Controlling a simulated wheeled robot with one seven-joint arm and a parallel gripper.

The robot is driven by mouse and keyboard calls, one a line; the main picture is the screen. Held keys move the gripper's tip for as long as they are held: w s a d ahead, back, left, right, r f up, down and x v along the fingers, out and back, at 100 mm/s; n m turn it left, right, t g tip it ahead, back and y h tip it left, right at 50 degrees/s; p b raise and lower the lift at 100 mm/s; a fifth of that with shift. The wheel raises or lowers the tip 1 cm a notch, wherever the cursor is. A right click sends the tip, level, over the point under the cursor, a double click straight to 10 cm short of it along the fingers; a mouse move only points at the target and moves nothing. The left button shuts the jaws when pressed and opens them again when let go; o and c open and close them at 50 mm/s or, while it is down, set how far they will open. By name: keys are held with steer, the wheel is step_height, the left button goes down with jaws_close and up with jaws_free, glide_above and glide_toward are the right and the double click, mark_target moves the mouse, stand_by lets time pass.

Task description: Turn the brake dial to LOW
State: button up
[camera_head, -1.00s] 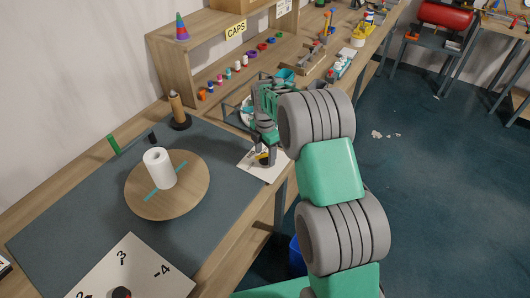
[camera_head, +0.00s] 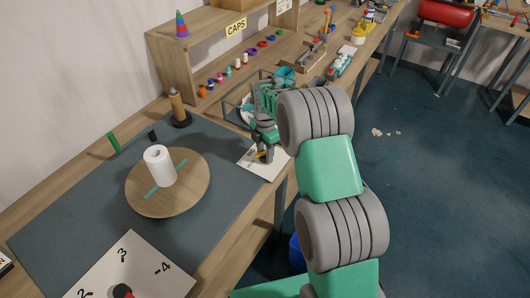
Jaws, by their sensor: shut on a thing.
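A small white panel (camera_head: 254,168) lies at the right edge of the dark mat. A small yellow-orange part shows on it between my fingers; I take this to be the brake dial (camera_head: 261,154). My gripper (camera_head: 264,157) points down over the panel and is shut on the dial. The fingers hide most of the dial. Lettering on the panel is too small to read, so I cannot tell which mark the dial points to.
A round wooden turntable (camera_head: 141,205) carries a white roll (camera_head: 159,165). A numbered white board (camera_head: 150,275) with a red-and-black knob (camera_head: 122,291) is at the bottom left. A brown bottle-shaped object (camera_head: 178,107) stands near the wooden shelf (camera_head: 170,62). Open floor lies right.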

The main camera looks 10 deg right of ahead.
jaws_close()
steer(key=shift+f+m+b, duration=0.1)
steer(key=shift+m+b, duration=0.45)
steer(key=shift+m, duration=0.15)
steer(key=m+b, duration=0.2)
steer(key=m, duration=0.2)
steer(key=m+b, duration=0.1)
steer(key=m, duration=0.4)
steer(key=shift+m+b, duration=0.3)
steer(key=shift+b, duration=0.05)
steer(key=m+b, duration=0.1)
steer(key=m, duration=1)
steer(key=shift+b, duration=0.35)
steer(key=shift+m, duration=0.4)
